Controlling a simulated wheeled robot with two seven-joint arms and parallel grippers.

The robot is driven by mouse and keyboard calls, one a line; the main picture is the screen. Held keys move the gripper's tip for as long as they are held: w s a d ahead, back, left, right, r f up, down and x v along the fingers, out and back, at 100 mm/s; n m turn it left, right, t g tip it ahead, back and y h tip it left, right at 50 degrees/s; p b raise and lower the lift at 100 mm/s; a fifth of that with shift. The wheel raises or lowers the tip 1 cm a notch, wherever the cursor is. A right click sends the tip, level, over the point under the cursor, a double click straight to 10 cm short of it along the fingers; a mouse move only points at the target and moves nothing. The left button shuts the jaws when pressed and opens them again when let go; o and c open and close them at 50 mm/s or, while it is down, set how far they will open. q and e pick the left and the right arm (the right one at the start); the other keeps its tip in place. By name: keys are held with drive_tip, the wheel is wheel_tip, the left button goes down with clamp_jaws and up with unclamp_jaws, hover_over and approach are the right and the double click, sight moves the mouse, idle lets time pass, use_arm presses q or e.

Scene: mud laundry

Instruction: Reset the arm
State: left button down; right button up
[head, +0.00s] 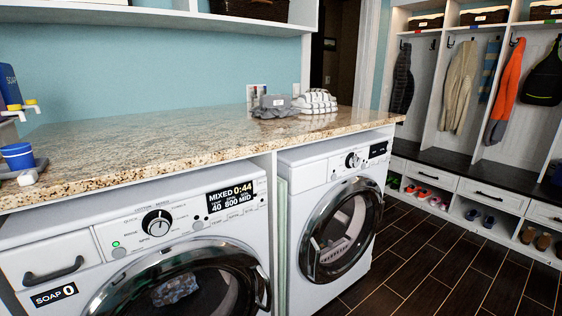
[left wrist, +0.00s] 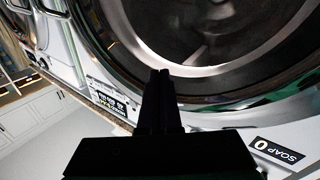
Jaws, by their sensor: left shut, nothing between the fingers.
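My left gripper (left wrist: 161,73) shows in the left wrist view as a dark silhouette. Its fingers are shut together with nothing between them. It is in front of the round door (left wrist: 205,78) of a white washing machine; I cannot tell whether it touches. Neither gripper shows in the head view. There, the left machine (head: 85,235) has its round door (head: 180,285) shut, with a bluish item visible behind the glass. Its display reads "MIXED 0:44" and its drawer (head: 52,270) reads "SOAP 0". A matching soap label (left wrist: 277,150) shows in the wrist view.
A granite counter (head: 150,135) runs above both machines. Folded cloths (head: 296,103) lie at its far end; a blue cup (head: 17,156) stands at the left. A second machine (head: 335,195) is to the right. Coats and shoe cubbies line the right wall. The dark floor (head: 430,265) is clear.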

use_arm(q)
drive_tip(key=s+d+f+m+g+h+p, duration=0.1)
drive_tip(key=s+d+f+m+g+p, duration=0.2)
drive_tip(key=s+f, duration=0.55)
drive_tip(key=s+d+f+g+h, duration=0.2)
drive_tip(key=s+f+g, duration=0.4)
drive_tip(key=f, duration=0.5)
drive_tip(key=s+f+m+g+p, duration=0.1)
drive_tip(key=s+f+g, duration=0.3)
drive_tip(key=s, duration=0.8)
drive_tip(key=s+f+m+g+p, duration=0.1)
drive_tip(key=s+f+g, duration=0.3)
drive_tip(key=s, duration=0.9)
drive_tip(key=shift+d+f+m+g+y+p, duration=0.35)
drive_tip(key=shift+d+f+y, duration=0.1)
drive_tip(key=shift+f, duration=0.1)
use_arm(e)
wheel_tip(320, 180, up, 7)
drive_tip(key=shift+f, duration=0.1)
